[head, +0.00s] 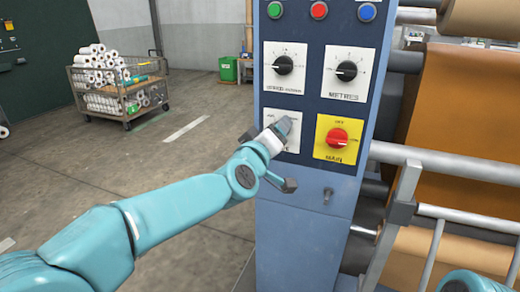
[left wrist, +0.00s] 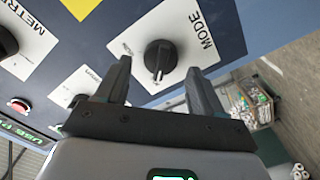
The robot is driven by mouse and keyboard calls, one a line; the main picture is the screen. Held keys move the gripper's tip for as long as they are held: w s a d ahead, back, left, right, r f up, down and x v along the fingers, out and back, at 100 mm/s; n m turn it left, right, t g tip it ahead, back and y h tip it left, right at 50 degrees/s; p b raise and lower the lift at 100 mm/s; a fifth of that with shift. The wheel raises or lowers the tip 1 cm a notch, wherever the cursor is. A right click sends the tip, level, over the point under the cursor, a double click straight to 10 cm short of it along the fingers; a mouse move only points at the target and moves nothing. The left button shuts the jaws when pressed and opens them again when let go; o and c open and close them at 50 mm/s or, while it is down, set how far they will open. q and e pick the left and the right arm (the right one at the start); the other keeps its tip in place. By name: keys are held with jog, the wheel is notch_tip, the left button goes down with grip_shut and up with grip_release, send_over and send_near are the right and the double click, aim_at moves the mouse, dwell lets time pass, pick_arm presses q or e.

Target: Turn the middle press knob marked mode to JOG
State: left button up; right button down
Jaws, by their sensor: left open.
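The mode knob (left wrist: 160,57) is black and round with a white pointer mark, on a white plate (left wrist: 190,22) lettered MODE in the left wrist view. Its small position words are too blurred to read. In the head view this plate (head: 293,145) is the lower left one on the blue press panel, and my gripper hides its knob. My left gripper (left wrist: 157,78) is open, with one finger on each side of the knob; I cannot tell whether they touch it. In the head view the gripper (head: 283,124) is right at the plate. My right gripper is out of view.
The red main knob (head: 337,137) on its yellow plate is just right of my left gripper. Above are a black knob (head: 284,65) and the METRES knob (head: 346,71). Rollers and rails (head: 430,158) stand at right. A cart of rolls (head: 118,90) stands far left on open floor.

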pick_arm(q)
jog(key=v, duration=1.5)
